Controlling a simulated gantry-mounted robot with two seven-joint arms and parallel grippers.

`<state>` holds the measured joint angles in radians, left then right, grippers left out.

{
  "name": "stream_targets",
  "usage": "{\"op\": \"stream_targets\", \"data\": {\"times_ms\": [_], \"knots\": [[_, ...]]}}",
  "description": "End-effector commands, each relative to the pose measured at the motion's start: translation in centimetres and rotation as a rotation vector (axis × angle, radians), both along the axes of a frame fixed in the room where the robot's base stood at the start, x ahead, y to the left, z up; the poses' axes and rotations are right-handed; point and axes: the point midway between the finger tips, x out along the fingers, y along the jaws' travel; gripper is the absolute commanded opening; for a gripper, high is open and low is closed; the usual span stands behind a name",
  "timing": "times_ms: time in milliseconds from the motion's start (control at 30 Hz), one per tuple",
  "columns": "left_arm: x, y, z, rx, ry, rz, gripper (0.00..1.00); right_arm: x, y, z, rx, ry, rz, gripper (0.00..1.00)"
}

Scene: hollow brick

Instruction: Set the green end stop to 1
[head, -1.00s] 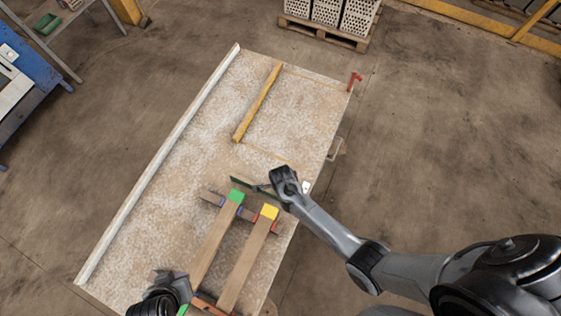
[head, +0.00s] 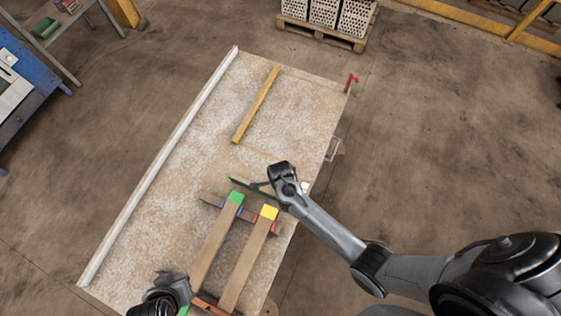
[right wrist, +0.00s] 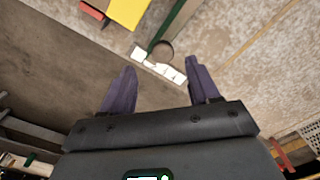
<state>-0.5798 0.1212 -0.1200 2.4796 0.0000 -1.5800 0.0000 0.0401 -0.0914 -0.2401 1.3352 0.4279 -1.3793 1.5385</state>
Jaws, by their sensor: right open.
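The green end stop shows in the head view as a thin dark green bar (head: 245,183) lying across the table, its right end hidden under my right arm. In the right wrist view the green bar (right wrist: 178,25) runs down to a round brown knob (right wrist: 162,50) beside a white marked plate (right wrist: 158,68); the marks are too small to read. My right gripper (right wrist: 160,67) is open, its fingertips on either side of the plate in that view, the knob just beyond them. I cannot tell its height. My left gripper (head: 168,290) is at the bottom left; its jaws are unclear.
Two wooden beams, one with a green end (head: 235,197) and one with a yellow end (head: 269,212), lie nearest me. A yellow wooden bar (head: 256,105) and a white rail (head: 165,155) lie on the table (head: 205,130). A red clamp (head: 351,83) sits at the far right edge.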

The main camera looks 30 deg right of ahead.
Motion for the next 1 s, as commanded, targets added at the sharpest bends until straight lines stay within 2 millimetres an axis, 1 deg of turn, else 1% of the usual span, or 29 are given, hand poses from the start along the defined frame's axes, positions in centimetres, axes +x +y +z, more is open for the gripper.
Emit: {"op": "stream_targets", "data": {"times_ms": [33,200,400,867,967,1000], "knots": [[0.0,0.0,0.5,0.000,0.000,0.000,0.00,0.1,0.0,1.2,-0.001,-0.002,0.002,0.61],[0.0,0.0,1.0,0.000,0.000,0.000,0.00,0.0,0.0,3.5,-0.001,-0.001,0.001,0.61],[0.0,0.0,1.3,0.000,-0.001,0.000,0.00,0.0,0.0,4.9,0.000,0.001,0.001,0.61],[0.0,0.0,1.3,0.000,-0.001,0.000,0.00,0.0,0.0,5.1,0.000,0.001,0.001,0.61],[0.0,0.0,1.3,0.000,-0.001,0.000,0.00,-0.4,0.0,4.9,0.000,0.007,0.001,0.61],[0.0,0.0,1.3,0.000,-0.001,0.000,0.00,-0.8,0.0,4.6,0.000,0.015,0.001,0.61]]}}
